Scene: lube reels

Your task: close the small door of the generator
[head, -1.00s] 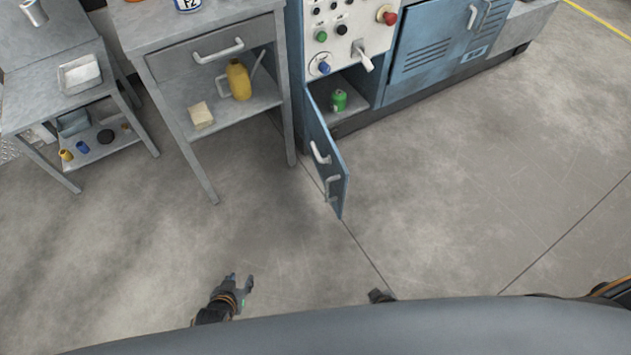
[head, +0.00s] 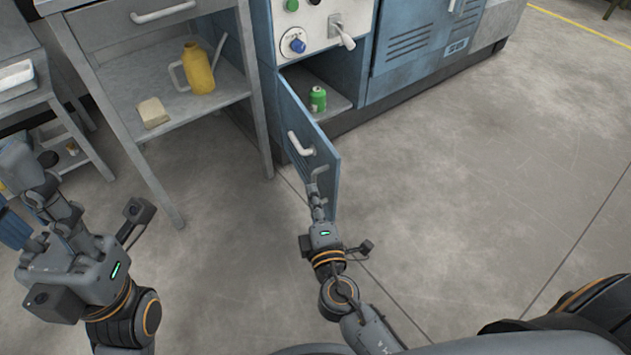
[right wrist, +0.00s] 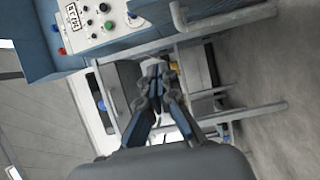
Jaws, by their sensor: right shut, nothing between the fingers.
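The small blue door (head: 326,157) of the generator (head: 425,50) stands open, swung out toward me from the left side of its compartment. A white handle (head: 300,145) and a smaller grey handle are on its left face. My right gripper (head: 316,190) is shut and empty, at the door's free end by the grey handle; I cannot tell whether it touches. Its closed fingertips also show in the right wrist view (right wrist: 156,72). My left gripper (head: 15,200) is at the far left with its fingers apart, away from the door.
A green can (head: 318,98) stands inside the open compartment. To the left, a grey table (head: 105,70) holds a yellow jug (head: 199,70) and a beige block (head: 152,112) on its shelf. The floor to the right of the door is clear.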

